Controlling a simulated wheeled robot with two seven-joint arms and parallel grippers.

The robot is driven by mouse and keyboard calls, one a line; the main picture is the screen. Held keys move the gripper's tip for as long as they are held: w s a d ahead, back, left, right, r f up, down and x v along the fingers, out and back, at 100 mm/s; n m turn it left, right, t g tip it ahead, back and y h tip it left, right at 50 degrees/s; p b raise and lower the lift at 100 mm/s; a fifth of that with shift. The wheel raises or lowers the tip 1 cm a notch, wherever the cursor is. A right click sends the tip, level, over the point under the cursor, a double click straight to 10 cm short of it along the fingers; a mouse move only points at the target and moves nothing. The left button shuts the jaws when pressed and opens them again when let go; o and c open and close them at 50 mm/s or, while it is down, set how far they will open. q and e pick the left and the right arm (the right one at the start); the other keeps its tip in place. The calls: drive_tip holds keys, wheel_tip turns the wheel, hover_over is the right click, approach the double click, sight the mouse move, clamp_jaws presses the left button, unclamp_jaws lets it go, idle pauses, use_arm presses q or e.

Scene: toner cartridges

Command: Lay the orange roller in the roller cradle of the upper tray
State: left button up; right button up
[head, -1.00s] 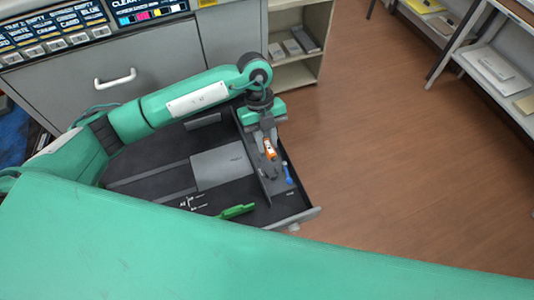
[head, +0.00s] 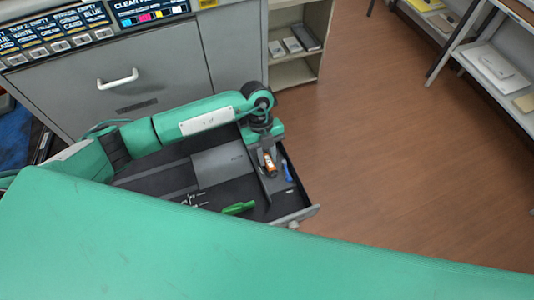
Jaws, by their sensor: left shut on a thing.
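The orange roller (head: 270,170) is held in my left gripper (head: 268,160), which is shut on it. My left gripper points down over the right-hand grey strip of the pulled-out dark tray (head: 303,213). The roller is low over that strip, beside a small blue item. Whether it touches the tray is too small to tell. The roller cradle cannot be made out; the gripper and roller cover part of the strip. My right gripper is not in view.
The blue item (head: 287,171) stands just right of the roller. A green piece (head: 238,208) lies near the tray's front, and a grey plate (head: 222,166) lies mid-tray. A grey cabinet (head: 165,75) stands behind. Open floor (head: 400,160) lies to the right.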

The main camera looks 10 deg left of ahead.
use_arm(q)
drive_tip(key=shift+f, duration=0.25)
drive_tip(key=o, duration=0.7)
drive_tip(key=shift+r, duration=0.25)
drive_tip(key=b+v, duration=0.2)
drive_tip(key=v, duration=1)
